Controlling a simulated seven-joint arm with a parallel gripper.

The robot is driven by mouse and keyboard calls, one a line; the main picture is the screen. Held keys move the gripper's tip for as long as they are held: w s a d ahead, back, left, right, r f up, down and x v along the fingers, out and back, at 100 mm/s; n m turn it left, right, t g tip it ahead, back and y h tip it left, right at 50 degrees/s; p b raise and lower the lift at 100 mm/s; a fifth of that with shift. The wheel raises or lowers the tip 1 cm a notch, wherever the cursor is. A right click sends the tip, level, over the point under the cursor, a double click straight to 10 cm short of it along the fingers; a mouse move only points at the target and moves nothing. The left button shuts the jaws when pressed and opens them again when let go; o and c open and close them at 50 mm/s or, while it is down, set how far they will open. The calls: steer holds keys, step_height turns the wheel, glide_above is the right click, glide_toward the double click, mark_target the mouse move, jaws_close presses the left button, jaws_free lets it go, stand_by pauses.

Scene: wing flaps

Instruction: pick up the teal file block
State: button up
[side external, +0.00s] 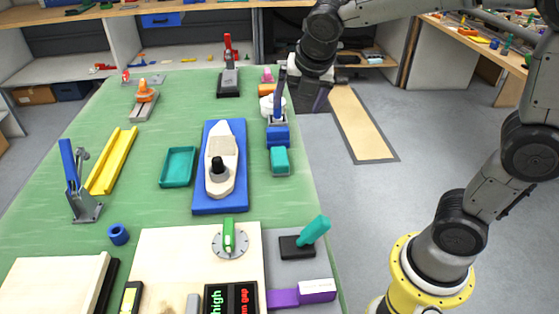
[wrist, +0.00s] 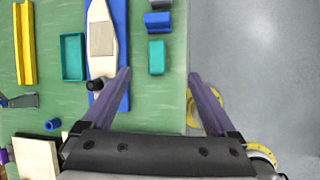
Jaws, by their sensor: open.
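The teal file block (side external: 280,161) is a small block lying on the green table near its right edge, just in front of a blue block (side external: 277,136). In the wrist view the teal block (wrist: 156,55) shows whole, a little beyond my fingertips and roughly centred between them. My gripper (side external: 299,110) is open and empty, with purple-grey fingers. It hangs farther back than the teal block, by the table's right edge, and partly covers things behind it. In the wrist view my gripper (wrist: 160,73) has its fingers spread wide.
A blue board (side external: 220,203) with a pale boat-shaped piece and black knob lies left of the block. A teal tray (side external: 178,167) is farther left. Green surface is bare between the block and that base.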

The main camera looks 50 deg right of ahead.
steer(key=n+g, duration=0.2)
glide_toward(280, 156)
steer(key=x, duration=0.4)
steer(key=shift+w+a, duration=0.15)
steer(key=shift+w, duration=0.2)
steer(key=shift+s+x, duration=0.15)
steer(key=shift+x, duration=1.35)
steer(key=shift+s+x, duration=0.1)
steer(key=shift+x, duration=1.45)
steer(key=shift+f, duration=0.2)
jaws_close()
steer(key=shift+r, duration=0.15)
